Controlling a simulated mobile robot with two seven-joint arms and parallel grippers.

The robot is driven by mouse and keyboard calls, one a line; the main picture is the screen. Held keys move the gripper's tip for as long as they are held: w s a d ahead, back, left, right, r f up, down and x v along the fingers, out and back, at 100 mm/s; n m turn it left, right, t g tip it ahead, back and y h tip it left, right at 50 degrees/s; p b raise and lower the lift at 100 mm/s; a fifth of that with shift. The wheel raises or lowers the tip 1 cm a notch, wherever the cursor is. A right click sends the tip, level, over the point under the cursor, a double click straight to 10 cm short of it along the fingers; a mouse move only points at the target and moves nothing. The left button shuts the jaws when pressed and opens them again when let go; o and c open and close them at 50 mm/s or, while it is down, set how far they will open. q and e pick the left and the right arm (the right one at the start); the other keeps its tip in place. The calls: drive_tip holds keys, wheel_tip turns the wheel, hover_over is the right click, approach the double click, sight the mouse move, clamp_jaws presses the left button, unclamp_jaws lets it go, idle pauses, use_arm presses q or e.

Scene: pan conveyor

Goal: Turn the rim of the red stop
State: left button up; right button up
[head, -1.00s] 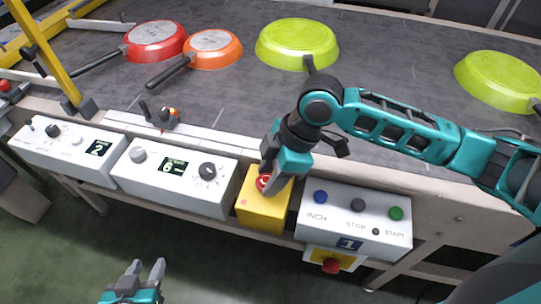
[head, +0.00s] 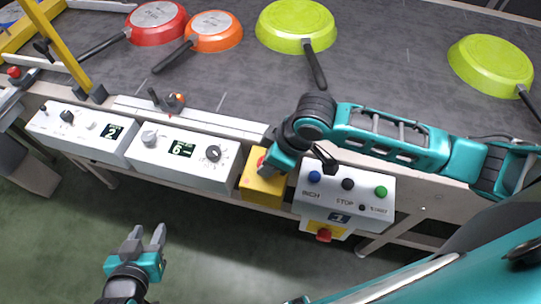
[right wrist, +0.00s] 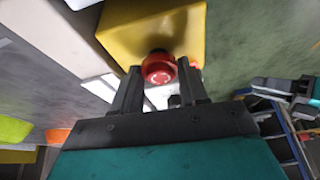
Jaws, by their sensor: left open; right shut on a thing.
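The red stop (right wrist: 158,68) is a round red button with white marks on its face, on a yellow box (head: 262,188). In the head view the red stop (head: 261,161) is mostly covered by my right gripper (head: 268,168). In the right wrist view my right gripper (right wrist: 160,82) has one finger on each side of the red rim and is shut on it. My left gripper (head: 146,240) is open and empty, low over the green floor, away from the panels.
A white box (head: 345,200) with blue, black and green buttons stands right of the yellow box. Another red button (head: 323,235) sits below it. White dial boxes (head: 182,158) stand left. Several pans (head: 296,25) lie on the grey conveyor (head: 380,75).

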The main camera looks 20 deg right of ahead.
idle(0.3)
drive_tip(key=o, duration=1.1)
drive_tip(key=shift+c, duration=0.2)
drive_tip(key=v, duration=1.3)
drive_tip(key=shift+a, duration=0.1)
